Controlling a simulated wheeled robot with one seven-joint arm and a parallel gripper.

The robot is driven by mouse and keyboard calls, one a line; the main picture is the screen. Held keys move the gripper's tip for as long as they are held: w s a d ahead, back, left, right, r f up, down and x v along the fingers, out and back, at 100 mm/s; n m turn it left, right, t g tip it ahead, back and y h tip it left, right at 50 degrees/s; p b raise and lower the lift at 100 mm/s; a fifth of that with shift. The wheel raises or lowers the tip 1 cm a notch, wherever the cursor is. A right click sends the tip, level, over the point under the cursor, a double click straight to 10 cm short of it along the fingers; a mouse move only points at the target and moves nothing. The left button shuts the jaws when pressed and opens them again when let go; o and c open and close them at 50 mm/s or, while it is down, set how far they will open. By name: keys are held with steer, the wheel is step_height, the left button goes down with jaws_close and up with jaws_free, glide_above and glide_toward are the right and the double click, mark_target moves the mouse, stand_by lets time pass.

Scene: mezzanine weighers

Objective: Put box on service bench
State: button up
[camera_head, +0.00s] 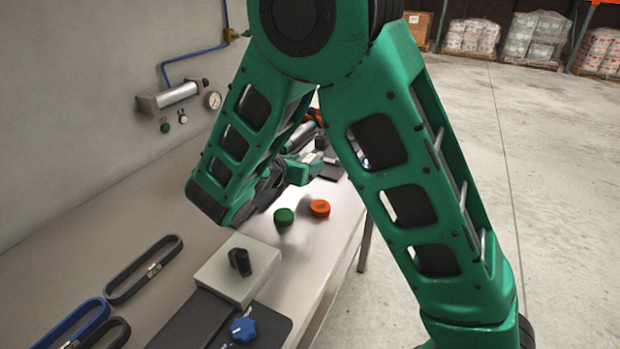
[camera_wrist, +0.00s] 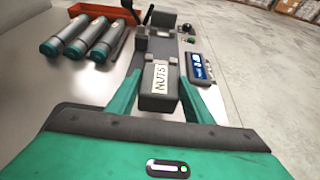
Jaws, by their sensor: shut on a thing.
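A dark grey box (camera_wrist: 158,103) with a white label reading NUTS sits between the two green fingers of my gripper (camera_wrist: 160,75) in the wrist view. My gripper is shut on it. In the head view my gripper (camera_head: 300,168) is over the far part of the pale bench (camera_head: 160,205), partly hidden behind my arm. The bench surface also shows in the wrist view (camera_wrist: 30,100). I cannot tell whether the box touches the bench.
Several grey cylinders with teal ends (camera_wrist: 82,42) lie by an orange tray (camera_wrist: 105,12). A blue-screened device (camera_wrist: 201,68) is right of the box. Green (camera_head: 284,217) and orange (camera_head: 320,208) caps, a knobbed grey block (camera_head: 225,272) and belts (camera_head: 145,268) lie nearer.

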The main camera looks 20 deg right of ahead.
steer(key=shift+w+d+f, duration=0.15)
steer(key=shift+d+f, duration=0.2)
steer(key=shift+d, duration=0.25)
steer(key=shift+w+d+f, duration=0.1)
steer(key=shift+d+f, duration=0.25)
steer(key=shift+d, duration=0.2)
steer(key=shift+f, duration=2)
steer(key=o, duration=1.3)
steer(key=shift+c, duration=0.2)
